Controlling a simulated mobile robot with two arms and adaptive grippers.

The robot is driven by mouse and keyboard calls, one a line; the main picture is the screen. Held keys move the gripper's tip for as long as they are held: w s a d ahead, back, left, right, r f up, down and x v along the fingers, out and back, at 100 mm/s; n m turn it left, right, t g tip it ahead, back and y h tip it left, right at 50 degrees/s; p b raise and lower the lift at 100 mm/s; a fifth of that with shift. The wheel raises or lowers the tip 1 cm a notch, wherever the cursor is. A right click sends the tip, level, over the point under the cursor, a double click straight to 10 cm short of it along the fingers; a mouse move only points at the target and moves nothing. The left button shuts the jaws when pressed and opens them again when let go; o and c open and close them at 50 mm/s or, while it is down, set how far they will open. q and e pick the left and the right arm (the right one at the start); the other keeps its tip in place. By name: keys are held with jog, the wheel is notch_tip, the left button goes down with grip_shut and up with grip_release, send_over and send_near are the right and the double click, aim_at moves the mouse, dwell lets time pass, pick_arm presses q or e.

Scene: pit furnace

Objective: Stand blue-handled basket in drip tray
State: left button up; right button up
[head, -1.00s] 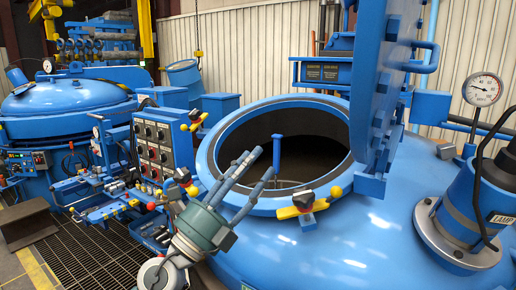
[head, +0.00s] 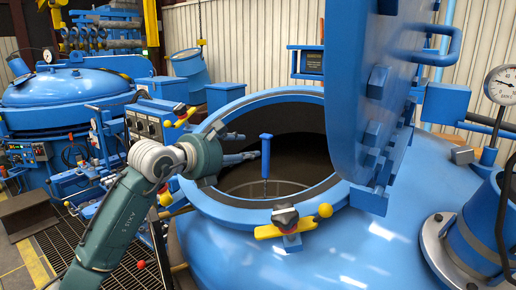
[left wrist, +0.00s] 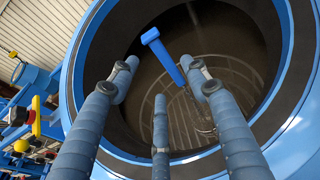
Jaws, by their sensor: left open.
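The blue handle (head: 266,152) of the basket stands upright inside the open round furnace mouth. In the left wrist view the blue handle (left wrist: 163,55) has a T-shaped top, and the basket's round wire body (left wrist: 215,95) shows dimly below it in the pit. My left gripper (head: 246,150) reaches over the left rim into the mouth, to the left of the handle. Its fingers (left wrist: 160,85) are spread open and empty, with the handle ahead of them and apart from them. The basket's lower part is in shadow. I cannot make out the drip tray. My right gripper is not in view.
The raised blue lid (head: 350,80) stands close at the mouth's right. A yellow clamp (head: 290,222) sits on the front rim (head: 240,197). A control box (head: 150,122) stands left, a pressure gauge (head: 501,85) right. A second closed furnace (head: 65,100) is at far left.

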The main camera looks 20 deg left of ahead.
aim_at(264, 149)
pick_arm(q)
jog(key=x, duration=0.8)
jog(key=shift+w+d+f+p, duration=0.1)
jog(key=shift+w+d+p, duration=0.1)
jog(key=shift+w+p, duration=0.15)
jog(key=shift+w+d+f, duration=0.1)
jog(key=shift+w, duration=0.15)
jog(key=shift+w+d+f, duration=0.1)
jog(key=shift+w+d, duration=0.05)
jog(key=shift+w, duration=0.25)
jog(key=shift+w+d+f, duration=0.1)
jog(key=shift+w+f, duration=0.1)
jog(key=shift+w, duration=0.15)
jog(key=shift+s+r, duration=0.1)
jog(key=shift+r, duration=0.05)
grip_shut()
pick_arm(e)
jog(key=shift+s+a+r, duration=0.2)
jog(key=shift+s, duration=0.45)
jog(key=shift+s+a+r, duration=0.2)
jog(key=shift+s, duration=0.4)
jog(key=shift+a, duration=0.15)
